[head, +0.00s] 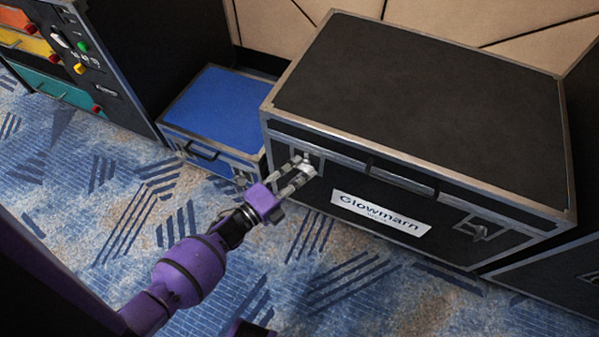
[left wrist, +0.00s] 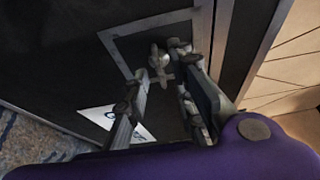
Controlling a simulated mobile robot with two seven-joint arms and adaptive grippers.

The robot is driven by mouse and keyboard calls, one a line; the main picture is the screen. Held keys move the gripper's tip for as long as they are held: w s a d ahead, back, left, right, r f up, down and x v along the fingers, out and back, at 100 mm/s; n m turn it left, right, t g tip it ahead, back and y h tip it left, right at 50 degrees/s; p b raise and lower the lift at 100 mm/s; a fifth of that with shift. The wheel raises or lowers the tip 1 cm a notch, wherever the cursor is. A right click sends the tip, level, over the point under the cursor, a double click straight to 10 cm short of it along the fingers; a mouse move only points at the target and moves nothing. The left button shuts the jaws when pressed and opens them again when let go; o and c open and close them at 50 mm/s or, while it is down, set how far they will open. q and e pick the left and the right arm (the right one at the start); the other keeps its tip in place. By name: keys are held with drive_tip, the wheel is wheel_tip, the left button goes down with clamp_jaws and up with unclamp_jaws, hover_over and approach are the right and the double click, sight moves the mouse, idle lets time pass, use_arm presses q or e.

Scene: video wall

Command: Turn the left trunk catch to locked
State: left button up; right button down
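The trunk (head: 420,95) is a large black case with metal edges and a white "Glowmarn" label (head: 380,214). Its left catch (head: 308,171) is a small silver piece on the front face, partly covered by my left gripper (head: 299,168). In the left wrist view the catch (left wrist: 159,61) is a silver knob with wings inside a metal-framed recess. My left gripper (left wrist: 162,70) has its fingers apart, one on each side of the catch. Whether either finger touches it is unclear. My right gripper is not in view.
The trunk's right catch (head: 480,229) and front handle (head: 402,178) are on the same face. A blue-topped case (head: 222,108) stands left of the trunk. A black cabinet with coloured drawers (head: 65,92) stands farther left. Patterned carpet (head: 350,285) lies open in front.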

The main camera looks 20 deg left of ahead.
use_arm(q)
drive_tip(key=v, duration=1.2)
idle(0.5)
